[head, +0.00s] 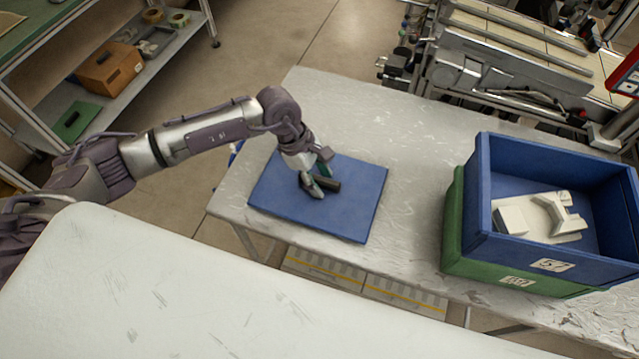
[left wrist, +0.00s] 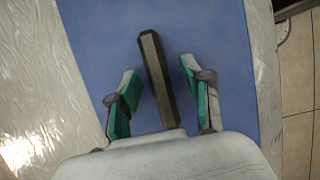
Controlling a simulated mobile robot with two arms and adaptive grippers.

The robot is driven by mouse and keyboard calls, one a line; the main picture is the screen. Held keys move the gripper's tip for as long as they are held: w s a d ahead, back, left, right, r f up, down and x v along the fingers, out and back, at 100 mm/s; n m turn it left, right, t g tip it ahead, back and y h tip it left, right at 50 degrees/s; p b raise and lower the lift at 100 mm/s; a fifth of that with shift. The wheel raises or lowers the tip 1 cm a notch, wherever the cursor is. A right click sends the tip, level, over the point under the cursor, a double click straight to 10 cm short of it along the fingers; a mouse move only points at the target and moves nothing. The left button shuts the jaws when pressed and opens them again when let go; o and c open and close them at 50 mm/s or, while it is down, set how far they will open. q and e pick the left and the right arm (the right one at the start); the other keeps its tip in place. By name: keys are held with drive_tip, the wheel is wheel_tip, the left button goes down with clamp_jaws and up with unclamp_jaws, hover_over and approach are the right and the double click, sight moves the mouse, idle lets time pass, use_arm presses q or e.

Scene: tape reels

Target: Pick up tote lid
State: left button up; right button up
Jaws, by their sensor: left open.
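The tote lid (head: 345,220) is a flat blue panel lying on the white-covered table, with a dark bar-shaped handle (head: 326,184) on its top. In the left wrist view the blue lid (left wrist: 210,30) fills the middle and the dark handle (left wrist: 158,80) runs between the fingers. My left gripper (head: 314,178) is over the lid at the handle. Its two green-padded fingers (left wrist: 158,95) are open, one on each side of the handle with a gap on both sides. My right gripper is in neither view.
A blue tote (head: 530,255) holding white parts (head: 540,217) sits in a green tote (head: 453,225) at the right of the table (head: 415,150). Metal conveyor-like machinery (head: 510,80) stands behind. Bare table lies between lid and totes. A shelf (head: 170,60) is at far left.

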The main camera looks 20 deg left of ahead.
use_arm(q)
drive_tip(key=shift+c, duration=0.3)
clamp_jaws()
drive_tip(key=shift+f, duration=0.1)
